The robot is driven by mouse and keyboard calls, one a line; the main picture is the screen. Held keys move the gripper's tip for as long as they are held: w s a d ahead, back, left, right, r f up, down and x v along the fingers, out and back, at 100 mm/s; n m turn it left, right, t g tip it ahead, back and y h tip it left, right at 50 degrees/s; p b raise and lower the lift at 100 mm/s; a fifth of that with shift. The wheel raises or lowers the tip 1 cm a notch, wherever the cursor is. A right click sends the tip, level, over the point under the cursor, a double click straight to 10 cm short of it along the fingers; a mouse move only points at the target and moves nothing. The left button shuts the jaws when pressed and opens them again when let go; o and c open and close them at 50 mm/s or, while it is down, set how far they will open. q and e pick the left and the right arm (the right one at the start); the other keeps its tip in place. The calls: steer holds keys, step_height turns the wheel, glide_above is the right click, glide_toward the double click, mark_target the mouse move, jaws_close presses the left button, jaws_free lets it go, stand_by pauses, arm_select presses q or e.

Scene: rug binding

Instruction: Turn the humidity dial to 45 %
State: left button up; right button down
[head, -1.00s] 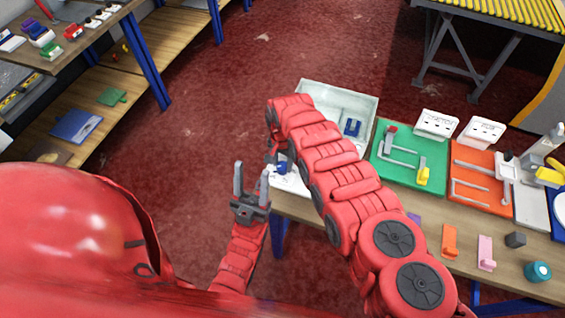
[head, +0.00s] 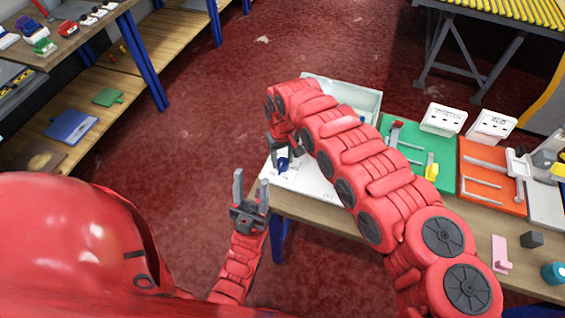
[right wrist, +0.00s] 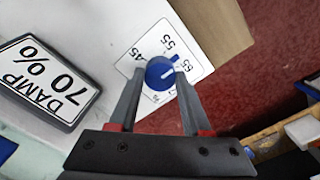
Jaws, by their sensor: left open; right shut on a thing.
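The blue humidity dial (right wrist: 160,73) sits on a white square scale plate (right wrist: 194,57) with the marks 45, 55 and 65 legible. In the head view the dial (head: 283,164) shows just below my right gripper (head: 279,147), partly hidden. My left gripper (head: 251,194) is open and empty, off the table's left front edge.
A black-framed display (right wrist: 45,82) reading DAMP 70 % stands beside the dial. A pale open bin (head: 366,99) lies behind my right arm. Green (head: 446,135) and orange (head: 483,178) boards with tools lie to the right.

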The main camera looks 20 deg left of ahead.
steer(key=n+b, duration=0.3)
steer(key=n, duration=0.1)
steer(key=n+b, duration=0.7)
steer(key=b, duration=0.1)
steer(key=shift+f+n, duration=0.25)
steer(key=shift+n, duration=0.15)
steer(key=n+b, duration=0.3)
steer(key=n, duration=0.1)
steer(key=shift+w+r+n, duration=0.1)
steer(key=shift+r+n, duration=0.05)
steer(key=shift+n, duration=0.15)
steer(key=shift+r+n+b, duration=0.1)
steer(key=shift+n+b, duration=0.6)
steer(key=shift+n, duration=1.6)
steer(key=shift+c, duration=1.8)
jaws_free()
